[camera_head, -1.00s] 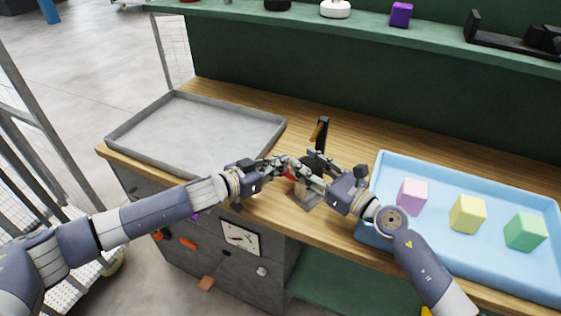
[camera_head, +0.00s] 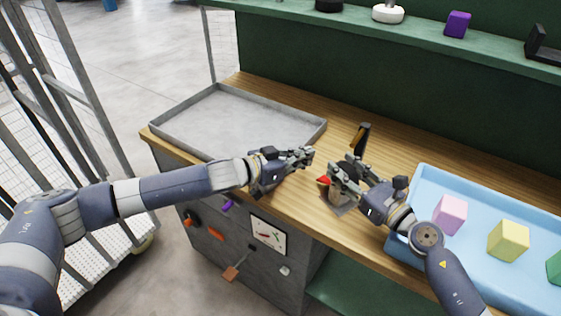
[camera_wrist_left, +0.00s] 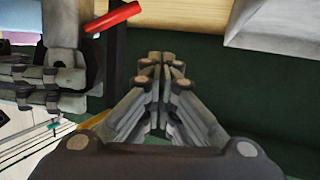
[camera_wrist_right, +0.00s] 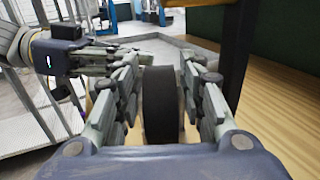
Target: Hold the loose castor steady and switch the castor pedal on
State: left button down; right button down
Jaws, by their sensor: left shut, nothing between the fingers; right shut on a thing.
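The castor's dark wheel (camera_wrist_right: 160,105) stands upright between the fingers of my right gripper (camera_wrist_right: 162,100), which is shut on it. In the head view my right gripper (camera_head: 340,178) is at the castor on the wooden bench. A red pedal (camera_head: 324,181) sticks out to the left of the castor; it also shows in the left wrist view (camera_wrist_left: 112,17). My left gripper (camera_head: 308,155) is shut and empty, a little left of the castor and apart from the pedal. Its closed fingers show in the left wrist view (camera_wrist_left: 162,75). My right gripper hides much of the castor.
A grey metal tray (camera_head: 318,133) lies on the bench at left. A light blue tray (camera_head: 425,178) with coloured cubes stands at right, close to my right arm. A dark upright post with a yellow part (camera_head: 361,138) stands behind the castor. A green shelf runs along the back.

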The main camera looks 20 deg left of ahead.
pick_arm(q)
jog(key=v, duration=0.8)
jog(key=shift+w+a, duration=0.2)
jog(key=shift+a, duration=0.15)
jog(key=shift+f, duration=0.15)
pick_arm(e)
jog(key=c, duration=1)
grip_release()
jog(key=shift+o, duration=0.2)
